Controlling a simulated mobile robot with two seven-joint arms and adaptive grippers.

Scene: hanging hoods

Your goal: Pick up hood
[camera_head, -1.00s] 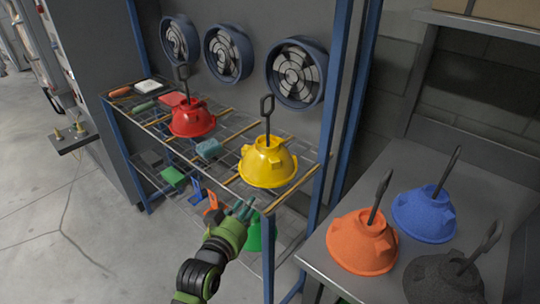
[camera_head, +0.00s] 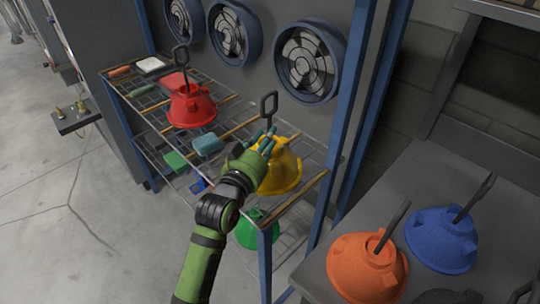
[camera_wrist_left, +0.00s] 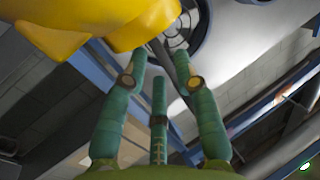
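A yellow hood (camera_head: 285,172) with an upright dark loop handle (camera_head: 268,108) sits on the upper wire shelf of the rack. My left gripper (camera_head: 264,143), with green fingers, is in front of the hood's left side and hides part of it. A red hood (camera_head: 191,106) stands farther left on the shelf. My right gripper is not in view.
An orange hood (camera_head: 365,270) and a blue hood (camera_head: 440,238) stand on the grey table at right; a dark hood is cut off below. A green hood (camera_head: 257,230) is under the upper shelf. Blue rack posts (camera_head: 360,110) and wall fans (camera_head: 308,62) are close behind.

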